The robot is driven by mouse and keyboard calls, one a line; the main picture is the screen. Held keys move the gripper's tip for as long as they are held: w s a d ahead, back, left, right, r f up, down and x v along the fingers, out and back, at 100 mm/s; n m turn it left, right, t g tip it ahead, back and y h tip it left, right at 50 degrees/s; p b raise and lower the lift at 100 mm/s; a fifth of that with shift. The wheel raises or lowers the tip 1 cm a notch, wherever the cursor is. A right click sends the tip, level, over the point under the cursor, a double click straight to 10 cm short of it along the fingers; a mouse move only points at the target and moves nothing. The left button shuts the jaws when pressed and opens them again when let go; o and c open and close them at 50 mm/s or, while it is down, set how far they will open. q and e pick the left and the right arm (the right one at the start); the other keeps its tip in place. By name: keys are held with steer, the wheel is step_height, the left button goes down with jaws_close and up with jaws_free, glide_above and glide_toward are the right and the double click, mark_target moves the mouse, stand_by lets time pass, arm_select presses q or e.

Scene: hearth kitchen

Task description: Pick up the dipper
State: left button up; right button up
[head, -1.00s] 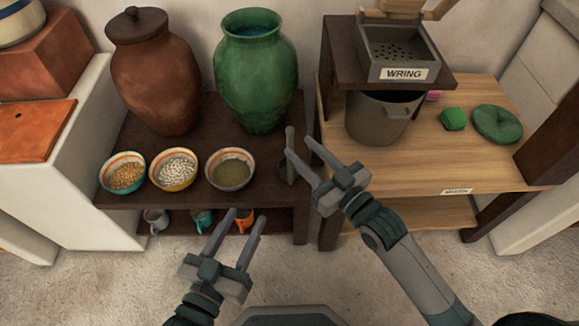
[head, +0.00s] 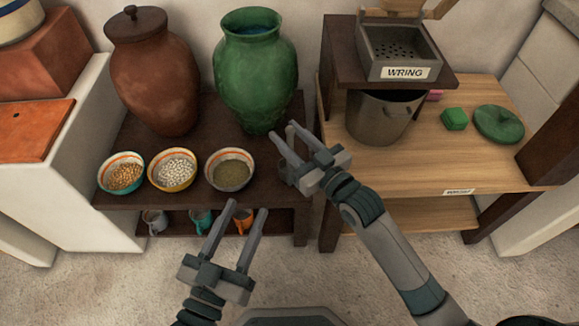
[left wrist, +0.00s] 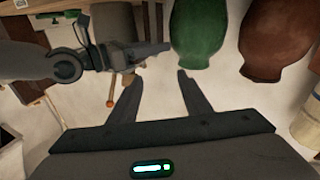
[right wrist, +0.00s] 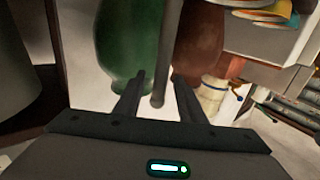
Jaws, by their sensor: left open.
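The dipper (head: 290,136) is a thin grey upright rod at the right end of the dark bench. Its lower part is hidden behind my right gripper in the head view. My right gripper (head: 284,130) is open around the upper part of the handle. In the right wrist view, the dipper handle (right wrist: 159,60) runs between the two fingers, with a gap visible on each side. My left gripper (head: 246,207) is open and empty, low in front of the bench.
A green jar (head: 256,75) and a brown lidded jar (head: 152,75) stand behind several bowls, including one of green grain (head: 230,170). Mugs sit on the shelf below. To the right, a wooden table (head: 430,160) holds a grey pot (head: 380,120) under the WRING box (head: 400,50).

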arm_select(q)
steer(key=shift+s+d+r+t+h+b, duration=0.1)
steer(key=shift+s+r+t+h+b, duration=0.1)
steer(key=shift+r+t, duration=0.35)
steer(key=shift+s+d+r+t+h+b, duration=0.1)
steer(key=shift+s+r+t, duration=0.15)
steer(key=shift+r, duration=0.55)
arm_select(e)
steer(key=shift+x, duration=1.75)
steer(key=shift+f, duration=0.1)
jaws_close()
